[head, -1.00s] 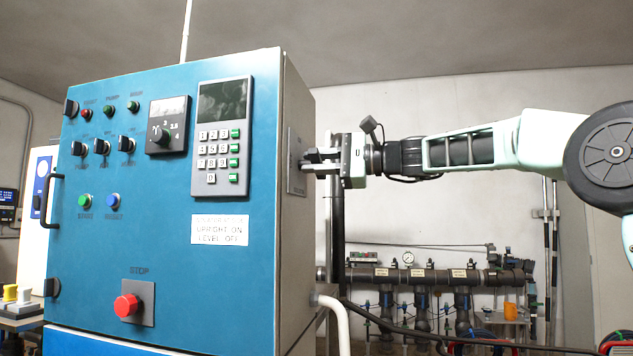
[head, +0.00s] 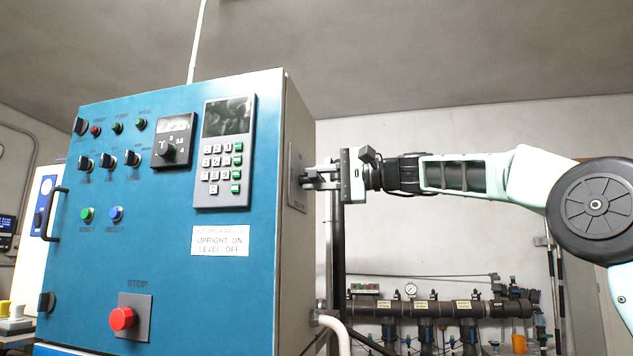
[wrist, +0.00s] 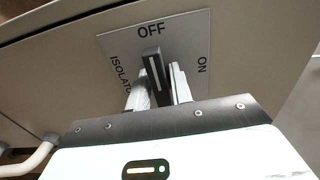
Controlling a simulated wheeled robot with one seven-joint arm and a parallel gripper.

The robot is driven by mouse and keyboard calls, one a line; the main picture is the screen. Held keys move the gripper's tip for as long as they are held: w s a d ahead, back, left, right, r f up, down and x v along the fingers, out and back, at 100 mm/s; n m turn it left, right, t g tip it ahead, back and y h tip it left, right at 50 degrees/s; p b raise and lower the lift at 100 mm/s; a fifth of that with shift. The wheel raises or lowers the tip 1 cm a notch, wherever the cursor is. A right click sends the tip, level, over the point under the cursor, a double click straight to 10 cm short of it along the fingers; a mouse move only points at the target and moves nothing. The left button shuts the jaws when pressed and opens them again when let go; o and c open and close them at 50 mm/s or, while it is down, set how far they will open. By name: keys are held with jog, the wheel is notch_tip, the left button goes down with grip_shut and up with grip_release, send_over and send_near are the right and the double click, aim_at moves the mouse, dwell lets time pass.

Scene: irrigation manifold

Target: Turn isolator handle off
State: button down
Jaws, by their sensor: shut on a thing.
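The isolator plate (wrist: 193,42) is a grey square on the side of the blue cabinet, marked OFF, ON and ISOLATOR. It shows edge-on in the head view (head: 297,178). The isolator handle (wrist: 152,60) is a black bar with a white line, and its tip points at the word OFF in the wrist view. My gripper (wrist: 159,80) is shut on the handle, with one finger on each side of it. In the head view my gripper (head: 315,177) reaches the plate from the right. The fingers and my gripper body hide the handle's lower part.
The cabinet (head: 135,255) fills the left, with a keypad panel (head: 223,150), a red stop button (head: 122,318) and a label (head: 220,241) reading upright on, level off. A pale bent pipe (head: 335,325) is below my gripper. Pipework (head: 440,308) runs along the back wall.

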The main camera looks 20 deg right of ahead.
jog(key=shift+f, duration=0.1)
jog(key=c, duration=1.4)
grip_release()
jog(key=shift+d, duration=0.1)
jog(key=b+v, duration=0.3)
jog(key=v, duration=1.4)
jog(key=shift+b, duration=0.4)
jog(key=shift+s+d, duration=0.1)
